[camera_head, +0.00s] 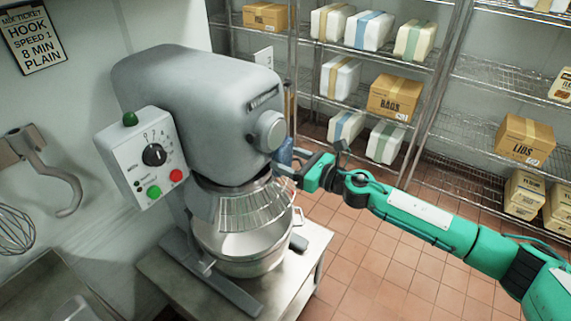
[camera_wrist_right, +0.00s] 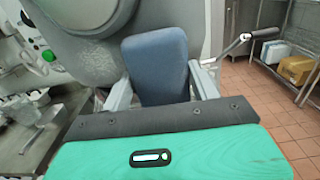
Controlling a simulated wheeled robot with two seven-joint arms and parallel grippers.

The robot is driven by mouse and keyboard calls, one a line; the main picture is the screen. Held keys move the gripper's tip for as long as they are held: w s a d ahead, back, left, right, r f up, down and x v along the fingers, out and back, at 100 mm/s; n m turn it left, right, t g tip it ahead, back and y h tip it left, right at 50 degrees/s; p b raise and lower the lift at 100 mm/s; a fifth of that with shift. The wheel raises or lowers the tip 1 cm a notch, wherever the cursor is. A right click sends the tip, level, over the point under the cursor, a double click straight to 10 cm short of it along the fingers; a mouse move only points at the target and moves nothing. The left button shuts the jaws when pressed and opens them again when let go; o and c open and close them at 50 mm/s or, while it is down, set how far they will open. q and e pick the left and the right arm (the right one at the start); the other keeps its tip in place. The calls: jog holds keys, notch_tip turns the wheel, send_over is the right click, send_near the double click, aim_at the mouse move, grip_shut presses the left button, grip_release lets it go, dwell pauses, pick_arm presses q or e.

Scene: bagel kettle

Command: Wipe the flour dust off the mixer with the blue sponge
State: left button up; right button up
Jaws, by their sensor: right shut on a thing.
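The grey mixer (camera_head: 195,90) stands on a metal table, with a control panel (camera_head: 150,160) on its side and a wire guard over its bowl (camera_head: 245,248). Its grey housing (camera_wrist_right: 85,70) fills much of the right wrist view. My right gripper (camera_head: 285,163) is at the right side of the mixer head, just above the guard. It is shut on the blue sponge (camera_wrist_right: 157,65), which stands between its fingers against or very close to the housing; I cannot tell if they touch. In the head view only a sliver of the sponge shows. My left gripper is out of view.
The metal table (camera_head: 300,255) carries the mixer. A dough hook (camera_head: 50,175) and a whisk (camera_head: 15,230) hang on the left wall. Wire shelves (camera_head: 470,70) with boxes and bags stand behind. Tiled floor (camera_head: 370,265) is clear right of the table.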

jog(key=shift+v, duration=2.45)
jog(key=b+v, duration=0.1)
jog(key=v, duration=0.2)
jog(key=shift+s, duration=0.1)
